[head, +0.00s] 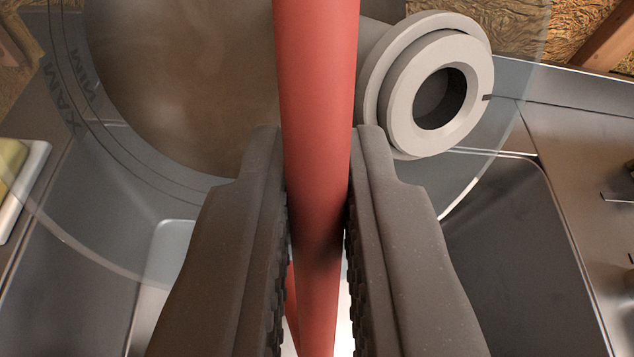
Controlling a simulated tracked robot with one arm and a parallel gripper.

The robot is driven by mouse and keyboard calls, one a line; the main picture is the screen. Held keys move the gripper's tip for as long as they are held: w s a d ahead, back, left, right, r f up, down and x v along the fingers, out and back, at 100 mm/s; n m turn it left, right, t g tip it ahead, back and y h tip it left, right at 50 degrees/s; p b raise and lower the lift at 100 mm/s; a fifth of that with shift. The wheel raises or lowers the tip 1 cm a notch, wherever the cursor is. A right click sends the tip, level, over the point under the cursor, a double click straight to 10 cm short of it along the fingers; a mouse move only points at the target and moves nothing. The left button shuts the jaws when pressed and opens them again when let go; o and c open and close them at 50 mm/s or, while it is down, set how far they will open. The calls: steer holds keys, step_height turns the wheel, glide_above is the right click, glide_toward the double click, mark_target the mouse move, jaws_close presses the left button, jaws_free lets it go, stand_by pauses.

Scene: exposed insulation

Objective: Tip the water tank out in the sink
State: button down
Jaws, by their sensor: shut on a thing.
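My gripper (318,150) is shut on a red handle (317,70) that runs up and down the middle of the view. Behind it is the clear round water tank (180,90), with mirrored MAX and MIN marks at its left and a brown, murky area inside. A pale grey ring-shaped fitting (474,88) with a dark hole shows at the tank's upper right. The tank is in front of the steel sink (500,250), whose basin shows below and through the clear wall. The handle and fingers hide the middle of the basin.
A yellow sponge-like block (10,165) on a white tray (28,190) lies at the left edge. Flat steel counter (580,140) lies to the right of the basin. Exposed insulation (560,25) and a wooden beam (610,40) are at the upper right.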

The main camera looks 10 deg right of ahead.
steer(key=shift+s+d+f+t+b, duration=0.1)
steer(key=shift+s+f+t+b, duration=0.45)
steer(key=shift+b, duration=1.4)
steer(key=shift+f+b, duration=0.1)
steer(key=shift+b, duration=0.3)
steer(key=shift+s+d+f+t+b, duration=0.15)
steer(key=shift+f+t+b, duration=0.25)
steer(key=shift+b, duration=0.7)
steer(key=shift+s+f+m, duration=0.1)
steer(key=shift+s+m, duration=0.05)
steer(key=shift+m, duration=0.15)
